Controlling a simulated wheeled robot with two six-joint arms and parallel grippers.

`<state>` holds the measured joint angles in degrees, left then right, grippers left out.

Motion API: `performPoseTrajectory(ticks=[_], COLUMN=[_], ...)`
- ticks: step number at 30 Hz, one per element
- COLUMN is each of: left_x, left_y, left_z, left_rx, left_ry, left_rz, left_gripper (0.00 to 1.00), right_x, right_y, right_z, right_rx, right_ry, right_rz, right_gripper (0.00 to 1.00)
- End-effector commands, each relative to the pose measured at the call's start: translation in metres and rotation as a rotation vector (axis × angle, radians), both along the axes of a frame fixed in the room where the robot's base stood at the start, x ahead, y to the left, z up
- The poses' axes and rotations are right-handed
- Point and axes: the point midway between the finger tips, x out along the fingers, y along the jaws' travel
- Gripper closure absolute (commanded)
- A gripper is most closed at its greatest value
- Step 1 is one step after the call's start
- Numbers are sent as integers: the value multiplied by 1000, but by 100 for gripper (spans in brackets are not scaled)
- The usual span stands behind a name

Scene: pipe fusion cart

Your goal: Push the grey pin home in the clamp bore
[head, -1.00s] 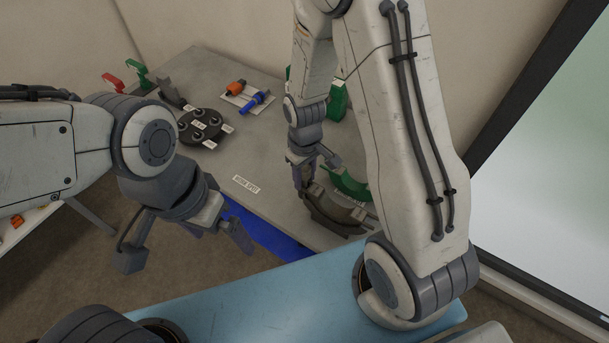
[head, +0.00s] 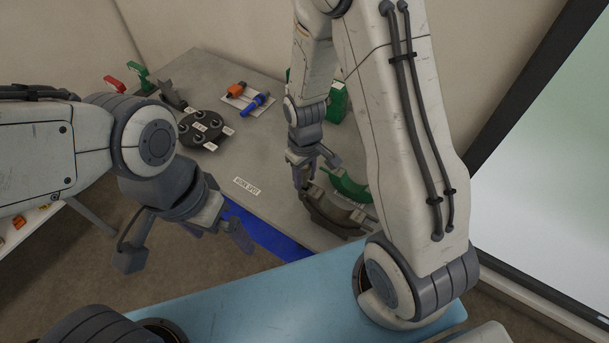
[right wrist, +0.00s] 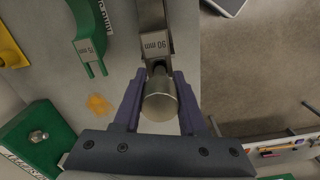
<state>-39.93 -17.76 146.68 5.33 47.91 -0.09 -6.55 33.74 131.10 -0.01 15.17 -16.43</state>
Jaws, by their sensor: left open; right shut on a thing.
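The grey pin (right wrist: 160,102) is a metal cylinder, its round end facing the camera in the right wrist view. My right gripper (right wrist: 157,98) is shut on it, one purple finger on each side. The pin sits at the end of the grey clamp (right wrist: 155,62) labelled 90 mm; how deep it is in the bore cannot be told. In the head view the clamp (head: 335,217) lies near the table's front edge, with my right gripper (head: 301,172) at its left end; the pin cannot be made out there. My left gripper (head: 218,232) is open and empty off the table's front edge.
A green clamp (right wrist: 88,35) labelled 75 mm lies beside the grey one. A green block (right wrist: 38,137) with a bolt is nearby. On the table (head: 270,165) are a dark round disc (head: 203,128) and a pad with orange and blue parts. The table's middle is clear.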

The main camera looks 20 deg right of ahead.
Motion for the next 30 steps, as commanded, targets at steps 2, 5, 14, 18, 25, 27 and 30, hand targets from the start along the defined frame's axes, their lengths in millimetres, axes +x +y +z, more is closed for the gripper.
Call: performPoseTrajectory(ticks=[2, 5, 14, 18, 25, 27, 30], left_x=[0, 0, 0, 0, 0, 0, 0], left_y=[0, 0, 0, 0, 0, 0, 0], left_z=[0, 0, 1, 0, -4, -5, -7], left_rx=[0, 0, 0, 0, 0, 0, 0], left_ry=[0, 0, 0, 0, 0, 0, 0], left_rz=[0, 0, 0, 0, 0, 0, 0], left_gripper=[0, 0, 0, 0, 0, 0, 0], right_x=[0, 0, 0, 0, 0, 0, 0], right_y=[0, 0, 0, 0, 0, 0, 0], right_z=[0, 0, 0, -1, -6, -8, -10], right_rx=[0, 0, 0, 0, 0, 0, 0], right_ry=[-1, -1, 0, -1, 0, -1, -1], right_rz=[0, 0, 0, 0, 0, 0, 0], right_gripper=[100, 100, 100, 100, 100, 100, 100])
